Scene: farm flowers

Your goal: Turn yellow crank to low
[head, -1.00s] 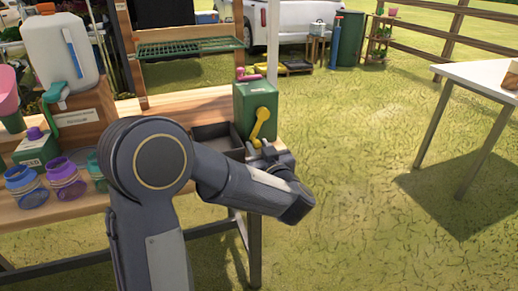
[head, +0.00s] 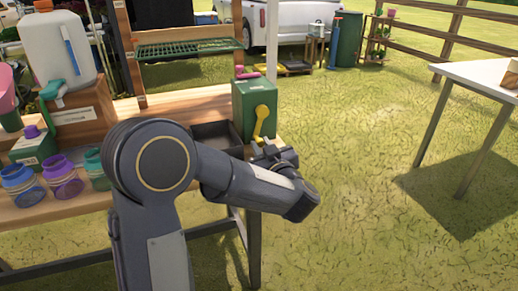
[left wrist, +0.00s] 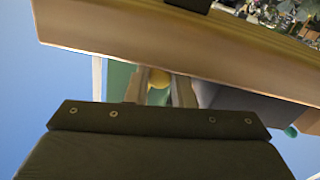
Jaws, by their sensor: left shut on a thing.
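The yellow crank (head: 260,122) is on the front face of a green box (head: 242,98) at the right end of the wooden bench. Its arm points down and slightly left from the hub. My left gripper (head: 261,148) is at the crank's lower end and hides that end in the head view. In the left wrist view a yellow part of the crank (left wrist: 158,79) shows between the two fingers of my left gripper (left wrist: 160,90), which is shut on it. My right gripper is not in view.
A dark tray (head: 208,132) sits left of the green box. Several colored jars and a white jug (head: 58,50) stand on the left of the bench (head: 170,108). A white table (head: 480,75) stands at the right, with open grass between.

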